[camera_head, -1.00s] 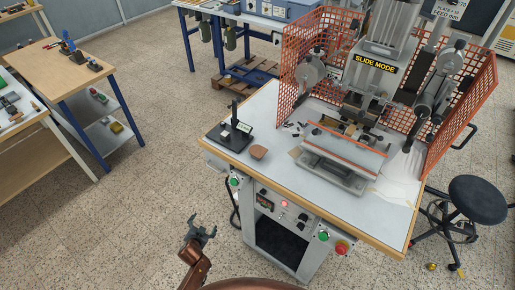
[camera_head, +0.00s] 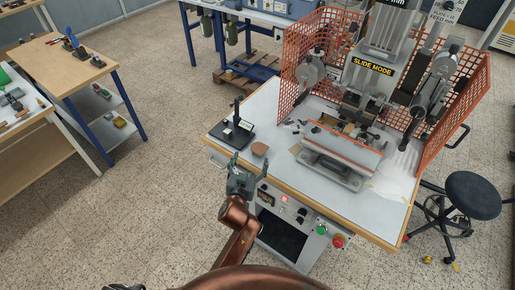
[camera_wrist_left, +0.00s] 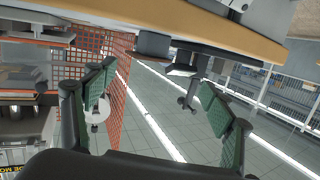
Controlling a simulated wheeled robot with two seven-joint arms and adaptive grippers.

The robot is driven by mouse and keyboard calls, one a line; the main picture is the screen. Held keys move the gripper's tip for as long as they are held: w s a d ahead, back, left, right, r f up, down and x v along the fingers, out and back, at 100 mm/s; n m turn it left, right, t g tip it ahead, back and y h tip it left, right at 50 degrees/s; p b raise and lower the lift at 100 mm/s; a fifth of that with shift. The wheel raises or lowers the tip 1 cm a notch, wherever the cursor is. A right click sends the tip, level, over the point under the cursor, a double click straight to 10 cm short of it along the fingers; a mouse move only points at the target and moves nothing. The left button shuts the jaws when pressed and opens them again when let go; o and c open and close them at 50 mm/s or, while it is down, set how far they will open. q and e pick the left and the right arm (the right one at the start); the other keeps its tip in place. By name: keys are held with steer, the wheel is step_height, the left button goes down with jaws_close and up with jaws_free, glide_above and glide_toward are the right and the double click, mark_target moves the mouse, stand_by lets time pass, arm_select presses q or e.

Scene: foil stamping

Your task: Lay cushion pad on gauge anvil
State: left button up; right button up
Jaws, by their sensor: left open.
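The cushion pad (camera_head: 260,149) is a small brown block lying on the left part of the press table. The gauge (camera_head: 234,132) stands just left of it, with a dark base, an upright post and a pale display; its anvil is too small to make out. My left gripper (camera_head: 243,170) is in front of the table's near-left edge, close to the pad but apart from it. In the left wrist view the gripper (camera_wrist_left: 160,108) has its green-padded fingers spread with nothing between them. That view is upside down, with dark shapes of the pad and gauge beyond the table edge.
The press table (camera_head: 290,188) has a wooden edge and carries the stamping press (camera_head: 340,155), with orange mesh guards (camera_head: 445,120) around it. A black stool (camera_head: 472,195) stands at right. A wooden bench (camera_head: 55,75) stands at left. The floor between is clear.

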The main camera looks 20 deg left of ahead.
mark_target(260, 148)
arm_select(q)
steer(key=shift+w+d, duration=0.25)
steer(key=shift+d, duration=0.85)
steer(key=w, duration=0.2)
steer(key=w+f, duration=0.1)
steer(key=w, duration=0.3)
steer(key=shift+w+a+f, duration=0.25)
steer(key=shift+w+a, duration=0.1)
steer(key=shift+a, duration=0.05)
steer(key=c, duration=0.9)
